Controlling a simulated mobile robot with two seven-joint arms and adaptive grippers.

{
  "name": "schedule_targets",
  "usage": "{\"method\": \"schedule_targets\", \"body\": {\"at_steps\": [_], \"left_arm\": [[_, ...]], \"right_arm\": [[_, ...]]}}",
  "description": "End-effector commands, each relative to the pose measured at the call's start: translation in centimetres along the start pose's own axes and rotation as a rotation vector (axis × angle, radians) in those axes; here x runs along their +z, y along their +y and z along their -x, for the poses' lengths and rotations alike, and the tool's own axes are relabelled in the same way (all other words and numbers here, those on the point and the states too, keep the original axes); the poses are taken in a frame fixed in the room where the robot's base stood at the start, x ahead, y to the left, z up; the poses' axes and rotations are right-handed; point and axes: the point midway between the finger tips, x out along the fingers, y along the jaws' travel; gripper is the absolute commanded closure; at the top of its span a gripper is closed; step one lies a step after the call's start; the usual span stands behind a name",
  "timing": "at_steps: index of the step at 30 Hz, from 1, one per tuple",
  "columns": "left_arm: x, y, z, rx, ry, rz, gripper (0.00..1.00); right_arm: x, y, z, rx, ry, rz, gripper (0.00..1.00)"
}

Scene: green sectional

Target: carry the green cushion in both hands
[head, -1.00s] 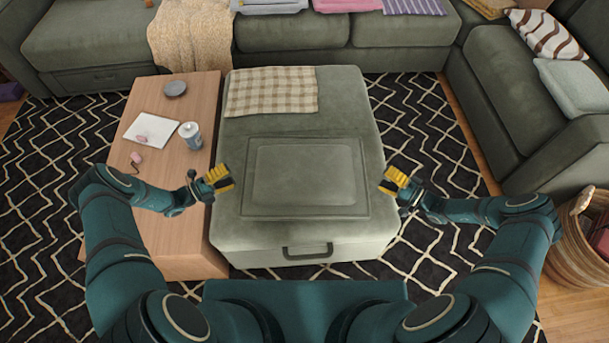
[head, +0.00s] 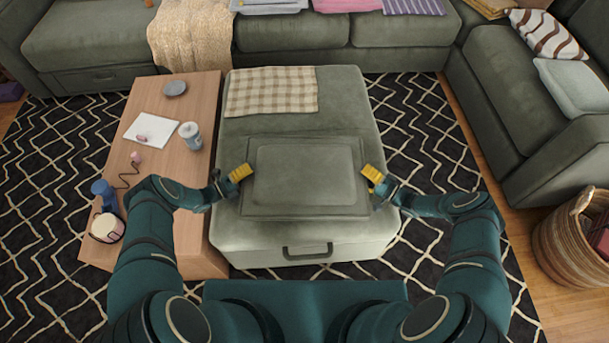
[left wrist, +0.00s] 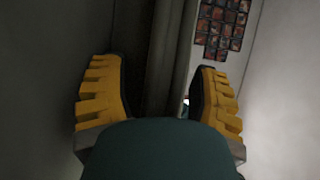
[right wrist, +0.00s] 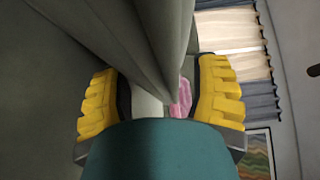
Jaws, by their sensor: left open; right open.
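The green cushion (head: 304,175) is a flat, square-cornered pad with a raised border, lying on the large green ottoman (head: 350,110). My left gripper (head: 240,173) is open at the cushion's left edge. My right gripper (head: 373,174) is open at its right edge. Both have yellow fingers. The left wrist view shows the left gripper's fingers (left wrist: 160,95) spread apart. The right wrist view shows the right gripper's fingers (right wrist: 160,98) apart with grey-green fabric between them. I cannot tell whether either gripper touches the cushion.
A checked cloth (head: 271,91) lies on the ottoman behind the cushion. A wooden table (head: 190,230) stands close on the left, with a jar (head: 191,137), paper (head: 151,131), a dish (head: 175,88) and headphones-like items (head: 105,210). A wicker basket (head: 565,240) stands at the right.

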Motion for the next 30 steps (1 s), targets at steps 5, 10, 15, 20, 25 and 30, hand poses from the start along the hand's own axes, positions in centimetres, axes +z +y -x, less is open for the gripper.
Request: {"method": "schedule_targets", "body": {"at_steps": [5,10,15,20,25,30], "left_arm": [[-0.03,0.03,-0.20,0.000,0.000,0.001,0.38],[-0.04,0.03,-0.18,0.000,0.000,0.001,0.44],[-0.03,0.02,-0.17,0.000,0.000,0.001,1.00],[-0.04,0.02,-0.19,0.000,0.000,0.001,1.00],[-0.07,0.01,-0.24,-0.001,0.001,0.001,1.00],[-0.08,-0.10,-0.29,-0.002,0.002,0.001,1.00]], "right_arm": [[0.03,0.03,-0.18,0.000,0.000,-0.001,0.38],[0.04,0.03,-0.16,0.000,0.000,-0.001,0.44],[0.03,0.03,-0.14,0.000,0.000,-0.001,1.00],[0.05,0.02,-0.16,0.000,0.000,-0.001,1.00],[0.09,0.01,-0.21,-0.001,-0.001,-0.001,1.00],[0.10,-0.10,-0.26,-0.002,-0.002,-0.001,1.00]]}}
